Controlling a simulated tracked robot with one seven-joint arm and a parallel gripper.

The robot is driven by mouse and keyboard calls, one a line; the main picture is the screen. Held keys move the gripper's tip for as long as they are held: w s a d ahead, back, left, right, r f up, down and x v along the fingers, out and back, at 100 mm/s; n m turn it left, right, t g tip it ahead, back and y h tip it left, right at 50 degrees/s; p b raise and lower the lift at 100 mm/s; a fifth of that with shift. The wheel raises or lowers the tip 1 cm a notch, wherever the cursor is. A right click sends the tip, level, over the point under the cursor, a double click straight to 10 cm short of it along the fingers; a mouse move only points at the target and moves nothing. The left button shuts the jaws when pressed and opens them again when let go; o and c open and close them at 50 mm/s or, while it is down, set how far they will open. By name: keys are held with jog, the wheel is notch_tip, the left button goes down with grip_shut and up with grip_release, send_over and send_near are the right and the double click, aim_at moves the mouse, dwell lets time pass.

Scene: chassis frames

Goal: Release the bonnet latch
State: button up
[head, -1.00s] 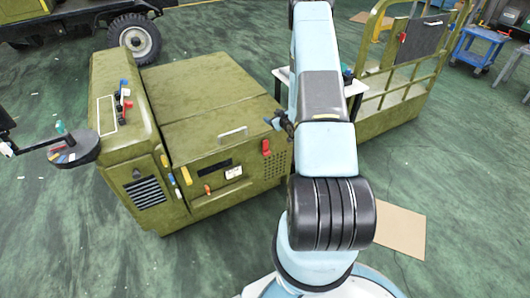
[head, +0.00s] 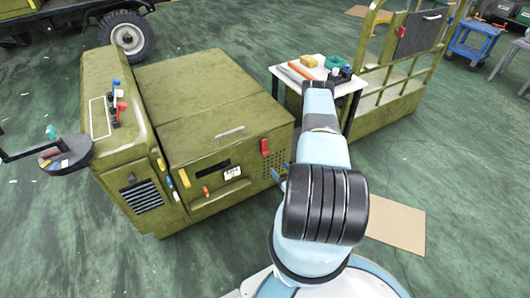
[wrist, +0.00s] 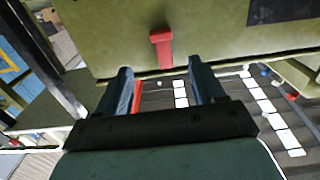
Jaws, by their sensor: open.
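The red bonnet latch (head: 265,147) is upright on the front panel of the green vehicle's bonnet (head: 190,88), near its right corner. In the wrist view the red latch (wrist: 161,50) hangs at the panel's lower edge, ahead of my fingers and roughly centred between them. My gripper (wrist: 160,78) is open, with a gap visible between its fingertips and the latch. In the head view my gripper (head: 277,178) is low beside the vehicle's right front corner, below the latch and partly hidden by my arm. The bonnet looks closed.
A small white table (head: 345,84) with tools stands behind my arm, next to a green railed platform (head: 385,110). Yellow and orange handles (head: 206,190) sit on the vehicle's front. A cardboard sheet (head: 400,225) lies on the floor at right. The floor in front is clear.

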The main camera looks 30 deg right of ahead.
aim_at(267, 154)
jog(key=w, duration=1.3)
jog(key=shift+w+a, duration=0.3)
jog(key=shift+w, duration=0.05)
jog(key=shift+c, duration=0.2)
